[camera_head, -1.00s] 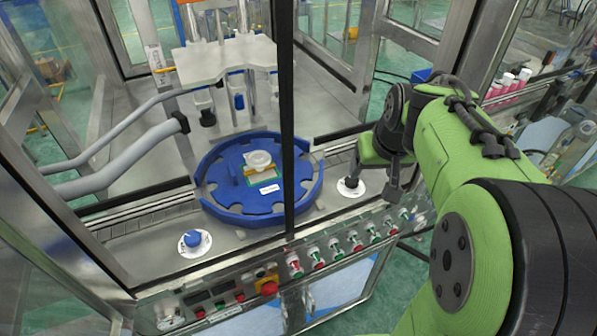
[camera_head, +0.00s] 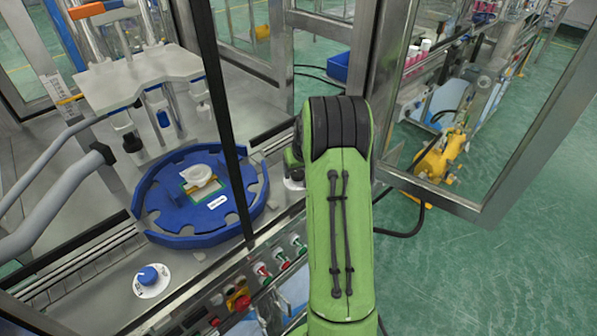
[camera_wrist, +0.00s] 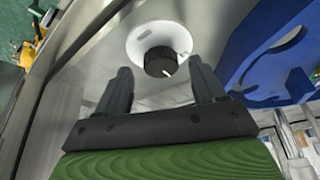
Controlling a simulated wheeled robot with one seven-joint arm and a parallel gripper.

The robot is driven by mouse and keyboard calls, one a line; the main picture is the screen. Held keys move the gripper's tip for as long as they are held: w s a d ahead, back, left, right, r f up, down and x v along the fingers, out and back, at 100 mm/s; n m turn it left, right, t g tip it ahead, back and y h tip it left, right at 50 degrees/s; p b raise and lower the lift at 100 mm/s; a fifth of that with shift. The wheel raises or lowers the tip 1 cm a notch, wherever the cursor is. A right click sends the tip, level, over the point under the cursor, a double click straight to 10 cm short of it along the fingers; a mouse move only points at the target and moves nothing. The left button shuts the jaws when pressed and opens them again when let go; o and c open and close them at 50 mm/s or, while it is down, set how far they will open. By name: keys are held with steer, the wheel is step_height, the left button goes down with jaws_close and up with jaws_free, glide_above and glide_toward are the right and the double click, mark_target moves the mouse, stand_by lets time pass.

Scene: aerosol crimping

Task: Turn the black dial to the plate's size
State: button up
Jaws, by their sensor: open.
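The black dial (camera_wrist: 160,63) sits on a round white disc (camera_wrist: 150,40) in the wrist view, with a white pointer mark on its face. My gripper (camera_wrist: 161,68) is open, its two fingers on either side of the dial; I cannot tell whether they touch it. In the head view my arm hides the dial, and only an edge of its white disc (camera_head: 294,184) shows. The blue round notched plate (camera_head: 160,222) lies on the machine bed and carries a small white label (camera_head: 217,201), too small to read. My gripper is hidden in the head view.
A blue dial (camera_head: 148,275) on a white disc stands at the front left. A dark frame post (camera_head: 232,130) rises before the blue plate. Red and green buttons (camera_head: 262,270) line the front panel. An open glass door (camera_head: 465,110) stands right of my arm.

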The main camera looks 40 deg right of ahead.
steer(key=shift+w+f, duration=0.35)
steer(key=shift+f, duration=0.3)
steer(key=c, duration=1.1)
steer(key=shift+o, duration=0.2)
steer(key=shift+m, duration=0.3)
steer(key=m+b, duration=0.1)
steer(key=m+g+h, duration=0.1)
steer(key=m, duration=0.1)
steer(key=shift+w+a+m+h+b, duration=0.1)
steer(key=shift+m+h+b, duration=0.2)
steer(key=shift+b, duration=0.05)
steer(key=m+g, duration=0.1)
steer(key=m, duration=0.1)
steer(key=m+g, duration=0.1)
steer(key=m, duration=0.2)
steer(key=shift+w+a+m+h, duration=0.1)
steer(key=shift+w+m+h, duration=0.05)
steer(key=shift+m+h, duration=0.2)
steer(key=o, duration=1.1)
steer(key=shift+c, duration=0.2)
